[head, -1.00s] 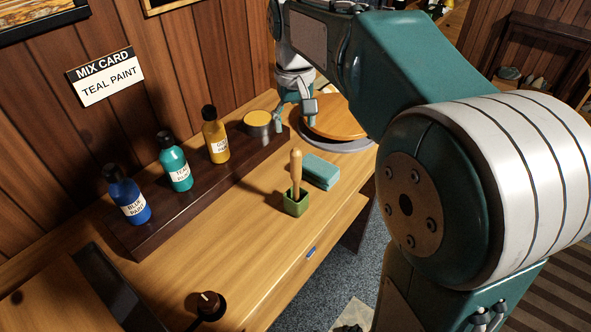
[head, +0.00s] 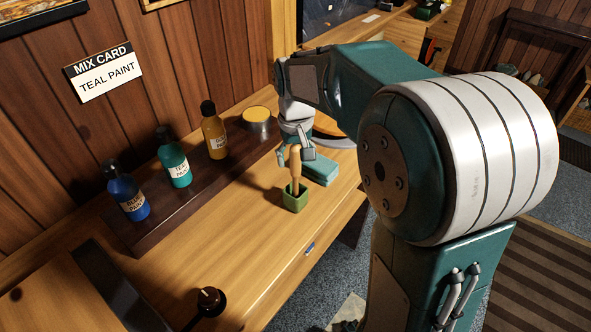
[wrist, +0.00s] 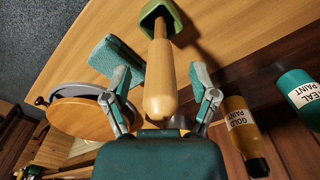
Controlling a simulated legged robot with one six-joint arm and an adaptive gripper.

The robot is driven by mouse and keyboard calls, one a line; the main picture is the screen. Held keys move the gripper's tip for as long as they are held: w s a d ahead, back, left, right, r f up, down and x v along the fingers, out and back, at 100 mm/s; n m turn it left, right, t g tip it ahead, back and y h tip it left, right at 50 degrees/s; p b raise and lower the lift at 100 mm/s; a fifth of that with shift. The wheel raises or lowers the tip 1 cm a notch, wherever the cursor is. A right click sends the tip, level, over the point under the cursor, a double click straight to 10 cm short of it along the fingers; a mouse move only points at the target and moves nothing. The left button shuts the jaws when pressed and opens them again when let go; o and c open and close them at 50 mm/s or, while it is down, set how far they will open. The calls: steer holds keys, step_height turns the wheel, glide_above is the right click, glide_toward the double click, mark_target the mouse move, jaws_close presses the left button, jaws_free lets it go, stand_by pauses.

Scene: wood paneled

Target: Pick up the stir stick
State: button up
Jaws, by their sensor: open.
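The stir stick (head: 295,168) is a light wooden stick with a thick rounded upper end. It stands upright in a small green square holder (head: 295,200) on the wooden table. In the wrist view the stick (wrist: 160,85) points from the green holder (wrist: 160,14) toward my gripper. My gripper (head: 296,156) is at the upper part of the stick. In the wrist view my gripper (wrist: 161,78) is open, with one finger on each side of the stick and visible gaps between. In the head view the fingers partly cover the stick.
A teal sponge-like block (head: 320,168) lies close behind the holder. A dark shelf (head: 190,205) carries blue (head: 128,192), teal (head: 174,160) and gold (head: 213,133) paint bottles and a yellow-topped tin (head: 257,120). A round wooden turntable (wrist: 85,116) is nearby. The table front is mostly clear.

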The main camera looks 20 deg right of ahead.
steer(key=shift+a, duration=0.2)
steer(key=shift+d, duration=0.2)
steer(key=c, duration=1)
steer(key=shift+r, duration=0.1)
